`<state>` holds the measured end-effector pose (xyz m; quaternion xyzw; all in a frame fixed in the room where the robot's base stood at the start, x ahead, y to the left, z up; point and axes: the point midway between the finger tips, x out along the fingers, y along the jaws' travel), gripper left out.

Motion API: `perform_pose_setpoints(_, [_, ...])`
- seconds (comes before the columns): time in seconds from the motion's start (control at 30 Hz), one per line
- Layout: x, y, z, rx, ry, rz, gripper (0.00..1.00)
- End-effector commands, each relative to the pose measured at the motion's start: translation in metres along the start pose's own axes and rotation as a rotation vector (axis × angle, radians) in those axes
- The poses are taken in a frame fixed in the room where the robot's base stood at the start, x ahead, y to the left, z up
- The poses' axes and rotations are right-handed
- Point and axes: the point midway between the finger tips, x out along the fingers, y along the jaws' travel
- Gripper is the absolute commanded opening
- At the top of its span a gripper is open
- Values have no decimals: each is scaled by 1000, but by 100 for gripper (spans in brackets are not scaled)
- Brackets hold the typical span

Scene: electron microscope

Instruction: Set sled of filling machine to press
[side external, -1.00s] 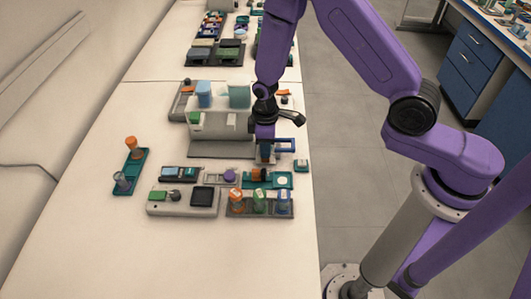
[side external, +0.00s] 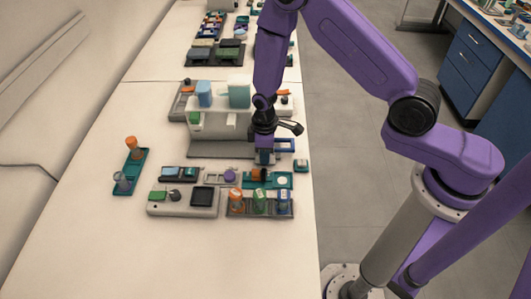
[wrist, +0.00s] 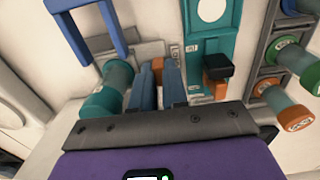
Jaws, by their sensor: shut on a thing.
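The filling machine (side external: 222,122) is a pale grey block with a blue and a green container on top. My gripper (side external: 264,160) is low at its front right; its blue fingers also show in the wrist view (wrist: 158,82). They are closed around a narrow orange piece (wrist: 157,68). I cannot tell whether this piece belongs to the sled. A blue frame (side external: 286,145) stands right of my gripper and appears top left in the wrist view (wrist: 88,28). A teal cylinder (wrist: 108,92) is left of the fingers.
A teal plate with a white disc (side external: 280,181) and a black-and-orange block (side external: 257,174) lie just in front of my gripper. A rack (side external: 260,212) holds capped vials nearer the camera. A small teal block (side external: 301,165) is to the right. The table's front-left is clear.

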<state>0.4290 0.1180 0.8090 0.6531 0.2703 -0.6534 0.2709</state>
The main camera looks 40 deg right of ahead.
Motion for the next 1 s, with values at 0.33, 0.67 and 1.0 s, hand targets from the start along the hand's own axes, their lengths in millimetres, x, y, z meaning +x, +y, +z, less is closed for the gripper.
perform_pose_setpoints(0.33, [0,1,-38,0,3,1,0])
perform_pose_setpoints(0.67, [0,0,-40,1,4,1,0])
perform_pose_setpoints(1.0, [-1,0,-40,0,2,0,24])
